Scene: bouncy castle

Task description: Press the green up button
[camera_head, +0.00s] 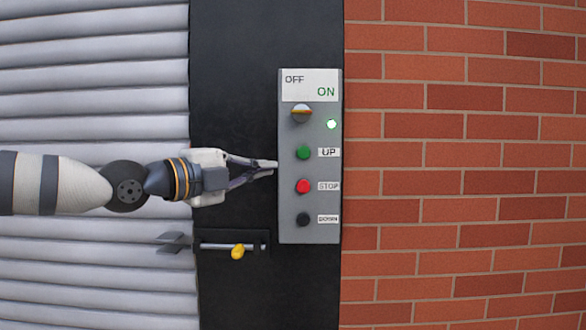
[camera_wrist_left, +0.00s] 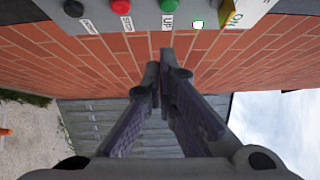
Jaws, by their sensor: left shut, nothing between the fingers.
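The green UP button (camera_head: 304,152) is on a grey control panel (camera_head: 290,225) mounted on a dark post. In the left wrist view the green button (camera_wrist_left: 170,5) shows at the top edge, with its UP label below it. My left gripper (camera_head: 275,168) comes in from the left and is shut and empty. In the head view its fingertips appear at the panel's left edge, a little lower than the green button and left of it. In the left wrist view the fingertips (camera_wrist_left: 160,62) point toward the panel, below the green button in the picture. I cannot tell whether they touch the panel. My right gripper is not in view.
Below UP are the red STOP button (camera_head: 303,186) and black DOWN button (camera_head: 303,219). Above are a selector knob (camera_head: 302,113) and a lit lamp (camera_head: 331,124). A bolt latch with a yellow handle (camera_head: 238,252) sits below my arm. A brick wall (camera_head: 460,180) stands right.

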